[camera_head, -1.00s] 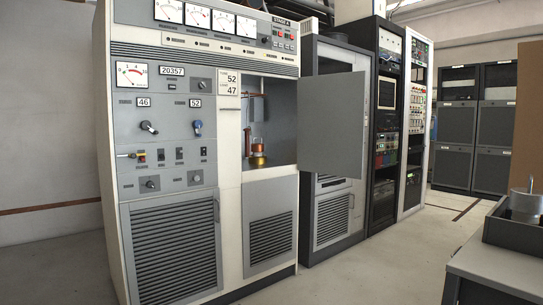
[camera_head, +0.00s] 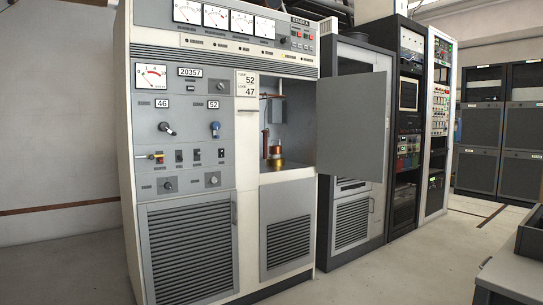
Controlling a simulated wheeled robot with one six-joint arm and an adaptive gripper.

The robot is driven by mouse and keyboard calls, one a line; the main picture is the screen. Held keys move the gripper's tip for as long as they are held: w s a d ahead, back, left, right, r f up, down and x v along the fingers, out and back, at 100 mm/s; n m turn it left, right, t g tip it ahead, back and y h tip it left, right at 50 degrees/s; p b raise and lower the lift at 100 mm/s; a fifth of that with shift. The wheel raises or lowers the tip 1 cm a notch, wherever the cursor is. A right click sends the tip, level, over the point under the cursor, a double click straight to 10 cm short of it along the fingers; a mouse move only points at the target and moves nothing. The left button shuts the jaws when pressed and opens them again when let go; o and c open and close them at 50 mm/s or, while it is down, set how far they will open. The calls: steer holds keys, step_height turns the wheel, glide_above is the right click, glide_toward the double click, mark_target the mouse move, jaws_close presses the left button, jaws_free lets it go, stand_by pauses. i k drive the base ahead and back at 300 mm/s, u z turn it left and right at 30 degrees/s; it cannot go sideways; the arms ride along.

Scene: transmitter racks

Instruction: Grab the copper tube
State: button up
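The transmitter cabinet (camera_head: 187,200) stands in the middle left, and its upper compartment (camera_head: 299,130) is open. Inside, a thin upright copper-coloured tube (camera_head: 266,143) stands at the left. Beside it, a wider copper-coloured cylinder (camera_head: 276,152) sits on a brass-coloured base (camera_head: 275,164). Which of these is the task's copper tube I cannot tell for certain. A pale, glassy part rises above the cylinder and is hard to make out. The compartment door (camera_head: 351,125) is swung open to the right. My gripper is not in view.
A dark rack (camera_head: 350,210) stands right of the cabinet, partly behind the open door. More racks (camera_head: 407,120) stand farther right and at the back. A grey-topped bench (camera_head: 514,275) with a dark tray (camera_head: 532,235) is at the right edge. The floor (camera_head: 400,280) in front is clear.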

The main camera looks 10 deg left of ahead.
mark_target(275, 151)
steer(key=u, duration=0.3)
steer(key=i, duration=1.8)
steer(key=u, duration=0.45)
steer(key=i, duration=1.65)
steer(key=u, duration=0.05)
